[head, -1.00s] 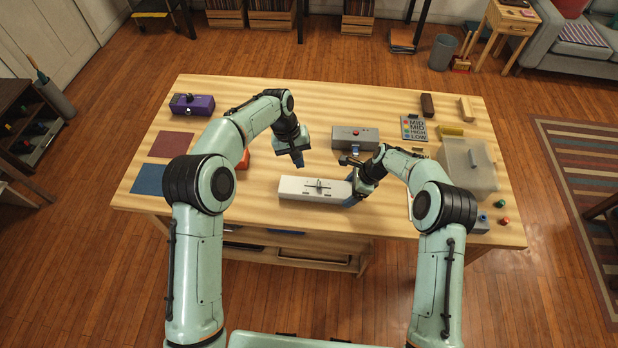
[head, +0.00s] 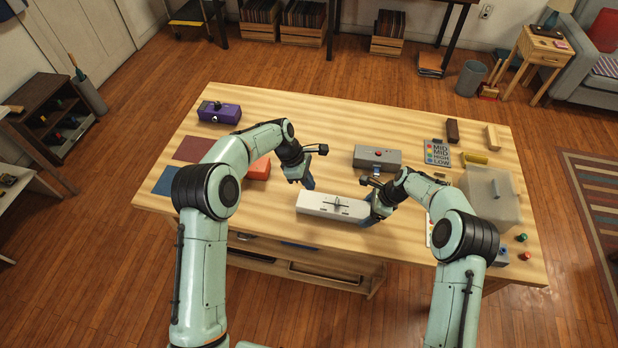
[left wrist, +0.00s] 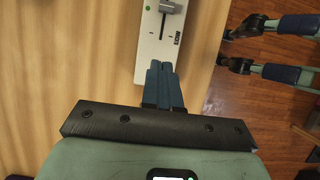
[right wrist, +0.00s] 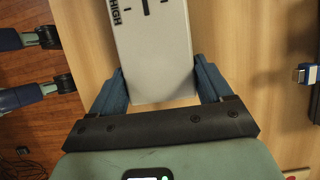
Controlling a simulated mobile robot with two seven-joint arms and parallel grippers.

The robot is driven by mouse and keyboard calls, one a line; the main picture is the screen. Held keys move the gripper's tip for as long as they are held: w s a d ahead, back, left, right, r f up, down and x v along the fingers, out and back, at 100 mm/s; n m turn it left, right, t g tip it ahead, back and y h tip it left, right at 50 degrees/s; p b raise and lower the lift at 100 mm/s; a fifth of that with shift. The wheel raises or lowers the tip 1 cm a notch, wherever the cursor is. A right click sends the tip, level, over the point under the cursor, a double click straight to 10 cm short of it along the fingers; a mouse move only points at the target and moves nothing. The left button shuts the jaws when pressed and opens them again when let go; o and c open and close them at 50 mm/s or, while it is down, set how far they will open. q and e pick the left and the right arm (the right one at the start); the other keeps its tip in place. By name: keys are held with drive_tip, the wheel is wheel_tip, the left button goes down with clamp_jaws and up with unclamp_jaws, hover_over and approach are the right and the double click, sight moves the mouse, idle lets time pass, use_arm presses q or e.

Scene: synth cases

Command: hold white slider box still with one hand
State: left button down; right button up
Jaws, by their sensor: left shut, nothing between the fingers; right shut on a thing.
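The white slider box (head: 325,207) lies near the front middle of the table, with a small slider handle (left wrist: 168,8) on top. My right gripper (head: 368,218) is shut on the box's right end. In the right wrist view its fingers (right wrist: 158,82) stand on either side of the box (right wrist: 155,65), near the HIGH label. My left gripper (head: 309,185) is shut and empty by the box's left end. In the left wrist view its closed fingertips (left wrist: 160,66) are at the LOW end of the box (left wrist: 155,50); I cannot tell whether they touch it.
A grey box with a red button (head: 378,155) sits behind the white box. An orange block (head: 259,169) and a purple box (head: 219,112) are at left. A translucent case (head: 490,198) and a label board (head: 437,152) are at right. The table's middle back is clear.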

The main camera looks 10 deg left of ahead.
sight(337, 202)
use_arm(q)
drive_tip(key=x, duration=0.6)
drive_tip(key=d, duration=0.3)
drive_tip(key=shift+d+r, duration=0.1)
drive_tip(key=shift+d, duration=0.45)
drive_tip(key=shift+d, duration=2.05)
drive_tip(key=shift+a, duration=0.1)
